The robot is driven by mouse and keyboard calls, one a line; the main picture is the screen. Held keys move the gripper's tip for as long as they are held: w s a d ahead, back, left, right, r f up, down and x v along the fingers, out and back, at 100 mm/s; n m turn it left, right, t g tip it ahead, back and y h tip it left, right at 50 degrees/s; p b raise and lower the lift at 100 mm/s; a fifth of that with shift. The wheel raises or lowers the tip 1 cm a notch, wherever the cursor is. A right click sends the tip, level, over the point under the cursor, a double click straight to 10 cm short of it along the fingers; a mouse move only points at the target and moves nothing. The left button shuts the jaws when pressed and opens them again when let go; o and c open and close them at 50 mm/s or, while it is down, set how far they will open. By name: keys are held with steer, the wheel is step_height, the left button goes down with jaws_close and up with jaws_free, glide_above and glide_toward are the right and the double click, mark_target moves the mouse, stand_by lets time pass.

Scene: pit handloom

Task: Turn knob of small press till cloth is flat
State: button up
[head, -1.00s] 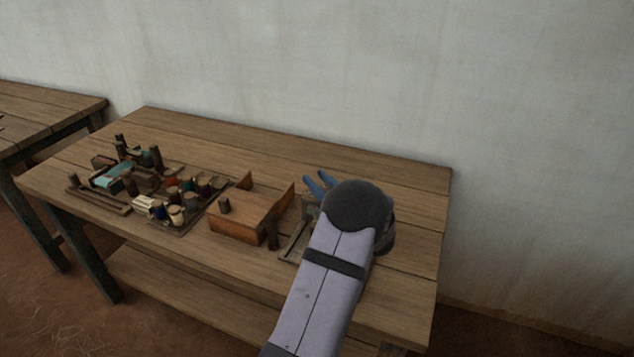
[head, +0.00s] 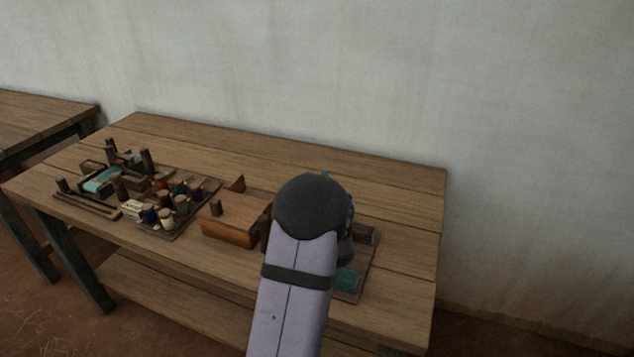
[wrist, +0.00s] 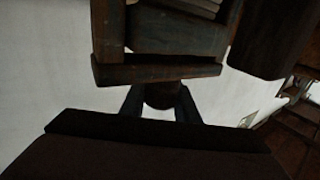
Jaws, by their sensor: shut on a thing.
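In the wrist view my gripper (wrist: 160,98) has its two dark fingers on either side of a dark round knob (wrist: 163,95), shut on it. The knob sits against the beam of a dark wooden frame (wrist: 155,72), which looks like the small press. In the head view my arm hides the gripper, the knob and most of the press. Right of the arm, a board (head: 372,262) shows with a teal patch (head: 347,280), which may be cloth. I cannot tell how flat any cloth under the press is.
A wooden box (head: 228,228) stands just left of my arm. Farther left are a tray of several spools (head: 168,212) and a small wooden frame with teal cloth (head: 103,182). The table's back right (head: 405,190) is clear; a plain wall stands behind.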

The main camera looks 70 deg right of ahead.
steer(key=o, duration=1)
steer(key=shift+o, duration=0.2)
steer(key=b+v, duration=0.1)
steer(key=v, duration=0.6)
steer(key=shift+a, duration=0.15)
